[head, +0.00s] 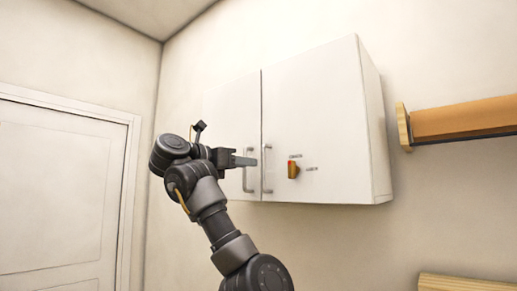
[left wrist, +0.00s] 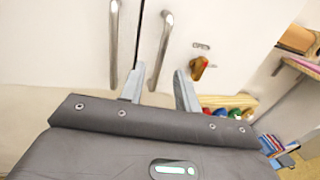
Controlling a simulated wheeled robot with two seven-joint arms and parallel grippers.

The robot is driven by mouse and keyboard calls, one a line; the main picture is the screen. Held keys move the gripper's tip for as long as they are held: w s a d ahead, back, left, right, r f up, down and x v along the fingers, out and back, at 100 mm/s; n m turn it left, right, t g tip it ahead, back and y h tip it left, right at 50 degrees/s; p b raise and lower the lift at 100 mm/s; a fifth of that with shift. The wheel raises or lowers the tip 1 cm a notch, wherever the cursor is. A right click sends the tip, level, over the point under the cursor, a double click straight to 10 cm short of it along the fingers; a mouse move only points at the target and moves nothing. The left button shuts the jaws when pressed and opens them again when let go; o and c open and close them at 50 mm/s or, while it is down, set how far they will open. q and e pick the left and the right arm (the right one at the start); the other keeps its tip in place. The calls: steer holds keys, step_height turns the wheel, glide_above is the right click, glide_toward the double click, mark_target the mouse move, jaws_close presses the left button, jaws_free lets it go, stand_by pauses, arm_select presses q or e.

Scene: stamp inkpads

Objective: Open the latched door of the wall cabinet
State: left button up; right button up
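The white wall cabinet (head: 318,110) has two closed doors, each with a vertical bar handle near the middle seam. A red-orange latch knob (head: 293,170) with small labels sits on the right door; the left wrist view shows it too (left wrist: 199,68). My left gripper (head: 253,161) is in front of the handles, its tips pointing right. In the left wrist view its fingers (left wrist: 159,88) are apart, with the right door's handle (left wrist: 160,50) seen between them. I cannot tell whether they touch it. The left door's handle (left wrist: 114,45) is left of the fingers. My right gripper is out of view.
A wooden shelf (head: 465,118) is on the wall right of the cabinet, and another wooden piece (head: 465,283) is lower right. A white room door (head: 60,195) is at left. Colored items (left wrist: 228,113) show below the cabinet in the left wrist view.

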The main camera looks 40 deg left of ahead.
arm_select(q)
steer(key=shift+w+d+p, duration=0.2)
steer(key=shift+w+p, duration=0.5)
steer(key=shift+w, duration=0.25)
steer(key=shift+w+d+p, duration=0.15)
steer(key=shift+w+p, duration=0.5)
steer(key=shift+w, duration=0.35)
steer(key=shift+w+d+p, duration=0.2)
steer(key=shift+w+p, duration=0.5)
steer(key=shift+w, duration=0.25)
jaws_close()
